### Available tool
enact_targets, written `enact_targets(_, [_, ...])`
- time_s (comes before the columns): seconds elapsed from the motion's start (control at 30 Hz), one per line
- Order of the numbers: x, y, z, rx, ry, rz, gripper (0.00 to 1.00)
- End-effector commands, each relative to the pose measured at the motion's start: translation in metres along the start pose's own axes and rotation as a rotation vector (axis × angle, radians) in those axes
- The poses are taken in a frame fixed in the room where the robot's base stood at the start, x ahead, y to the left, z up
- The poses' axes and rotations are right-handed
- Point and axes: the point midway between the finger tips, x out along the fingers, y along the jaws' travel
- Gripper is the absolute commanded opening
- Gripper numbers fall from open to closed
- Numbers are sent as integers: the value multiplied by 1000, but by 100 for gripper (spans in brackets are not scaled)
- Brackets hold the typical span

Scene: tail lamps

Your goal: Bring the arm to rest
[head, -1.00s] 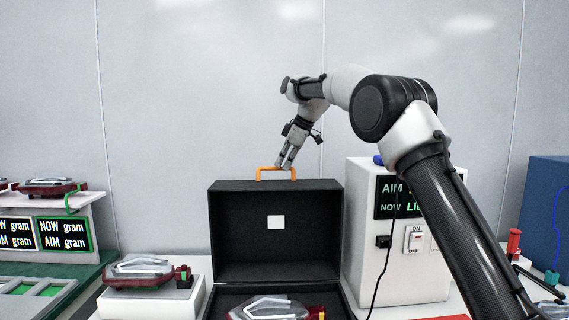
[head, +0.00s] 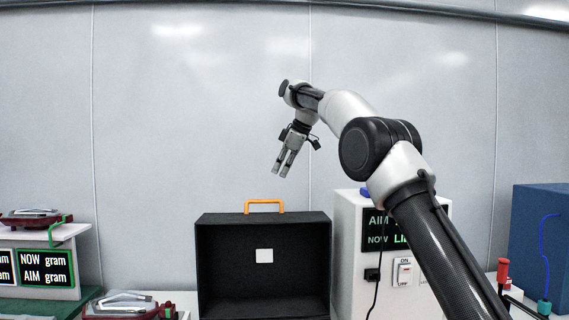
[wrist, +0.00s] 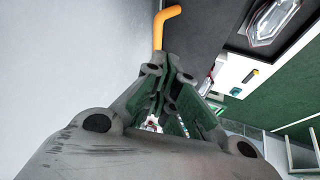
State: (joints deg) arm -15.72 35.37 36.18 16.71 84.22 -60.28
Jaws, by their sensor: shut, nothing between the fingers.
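My gripper (head: 281,172) hangs from my raised arm in the head view, shut and empty. It points down and is above the black case (head: 212,268), clear of its orange handle (head: 264,203). In the wrist view my gripper's fingers (wrist: 172,72) are close together, and part of the orange handle (wrist: 165,22) shows beyond their tips. The case's lid stands upright with a white square on its inner face; its lower part is out of the head view.
A white box with a display and ON/OFF switch (head: 404,272) stands right of the case. A blue box (head: 538,235) is farther right. Tail lamps (head: 120,305) (head: 35,217) and gram displays (head: 46,267) are at the left. The wall space around my gripper is clear.

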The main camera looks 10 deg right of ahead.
Motion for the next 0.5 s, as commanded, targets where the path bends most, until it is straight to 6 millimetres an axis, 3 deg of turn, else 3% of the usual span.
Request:
enact_targets(0.37, [-28, 10, 1, 15, -3, 4, 0])
enact_targets(0.5, [-60, -2, 21, 121, -26, 24, 0])
